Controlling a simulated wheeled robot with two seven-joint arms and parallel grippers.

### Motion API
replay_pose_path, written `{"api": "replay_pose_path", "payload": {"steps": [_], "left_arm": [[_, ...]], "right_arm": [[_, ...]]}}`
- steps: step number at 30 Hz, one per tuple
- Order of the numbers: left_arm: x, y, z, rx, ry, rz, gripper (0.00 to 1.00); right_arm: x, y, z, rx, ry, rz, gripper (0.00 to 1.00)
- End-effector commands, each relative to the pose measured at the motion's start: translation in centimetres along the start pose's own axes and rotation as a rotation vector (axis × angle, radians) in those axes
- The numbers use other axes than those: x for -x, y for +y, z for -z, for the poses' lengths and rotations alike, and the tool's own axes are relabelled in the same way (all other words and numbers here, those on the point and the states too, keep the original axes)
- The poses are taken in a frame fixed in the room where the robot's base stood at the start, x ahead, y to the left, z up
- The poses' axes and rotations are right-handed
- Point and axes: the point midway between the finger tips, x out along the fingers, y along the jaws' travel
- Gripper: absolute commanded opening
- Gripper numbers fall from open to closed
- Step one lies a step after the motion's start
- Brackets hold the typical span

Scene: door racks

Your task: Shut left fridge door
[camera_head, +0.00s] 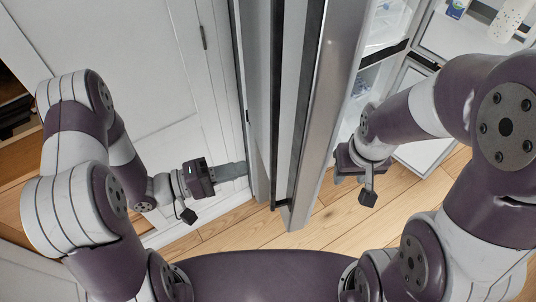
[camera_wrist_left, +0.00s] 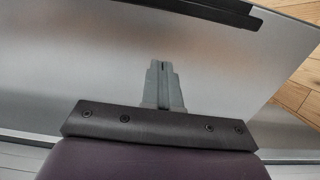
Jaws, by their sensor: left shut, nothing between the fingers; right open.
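The left fridge door (camera_head: 338,100) stands open in the head view, seen nearly edge-on from above, a tall grey metal panel with dark strips. My left gripper (camera_head: 243,169) is shut and empty, to the left of the door, with its fingertips close to the panel's left face; contact cannot be told. In the left wrist view the shut fingers (camera_wrist_left: 163,66) point at a broad grey metal face (camera_wrist_left: 90,60) with a black strip across its top. My right gripper (camera_head: 347,168) is open on the door's right side, near the fridge interior; its fingers are partly hidden.
The fridge interior (camera_head: 388,25) with shelves shows at the upper right, with an open white drawer or bin (camera_head: 425,145) below. White cabinet panels (camera_head: 110,50) stand on the left. Bare wooden floor (camera_head: 225,232) lies below the door.

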Motion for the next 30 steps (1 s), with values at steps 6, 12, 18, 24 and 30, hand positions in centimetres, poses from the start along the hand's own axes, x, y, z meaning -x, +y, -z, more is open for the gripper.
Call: {"api": "replay_pose_path", "payload": {"steps": [6,12,18,24,30], "left_arm": [[-4.6,0.3,-0.1,-0.001,-0.006,0.001,0.0],[-7.0,0.1,-0.1,-0.002,-0.002,0.002,0.0],[-7.6,0.0,0.0,-0.002,0.001,0.002,0.0],[-7.6,0.0,0.0,-0.003,0.001,0.002,0.0],[-7.8,-0.1,0.3,-0.004,0.004,0.003,0.0]], "right_arm": [[1.6,0.0,0.2,0.0,0.0,0.0,0.43],[2.3,0.0,0.3,0.0,0.0,0.0,0.43],[2.3,0.0,0.3,0.0,0.0,0.0,0.43],[2.3,0.0,0.3,0.0,0.0,0.0,0.43],[2.3,0.0,0.3,0.0,0.0,0.0,0.43]]}}
